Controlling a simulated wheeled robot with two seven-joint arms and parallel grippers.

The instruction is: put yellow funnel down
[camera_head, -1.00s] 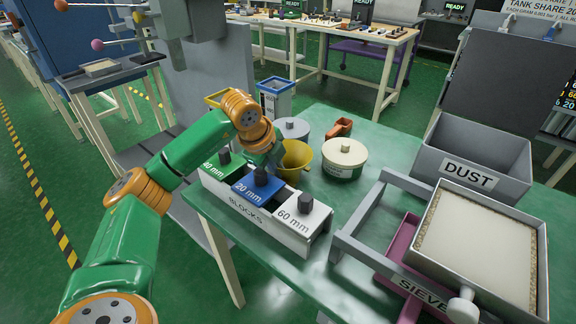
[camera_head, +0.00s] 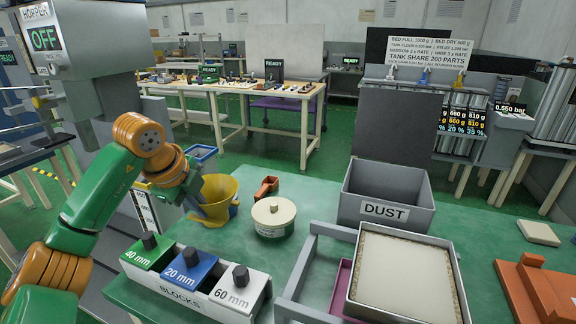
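The yellow funnel (camera_head: 219,190) is left of centre, its wide mouth facing up. It is beside the cream-lidded pot (camera_head: 273,215), with a gap between them. My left gripper (camera_head: 193,200) comes in from the left and is right at the funnel's left side. Its fingertips are partly hidden against the funnel, so I cannot see whether they are closed on it. The funnel's lower end and what lies beneath it are hard to make out. My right gripper is out of view.
The blocks holder (camera_head: 180,295), with green, blue and white blocks, stands in front. A small orange-brown scoop (camera_head: 267,187) is behind the pot. The dust bin (camera_head: 385,190), sieve tray (camera_head: 405,280) and an orange object (camera_head: 540,290) fill the right side of the green table (camera_head: 300,190).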

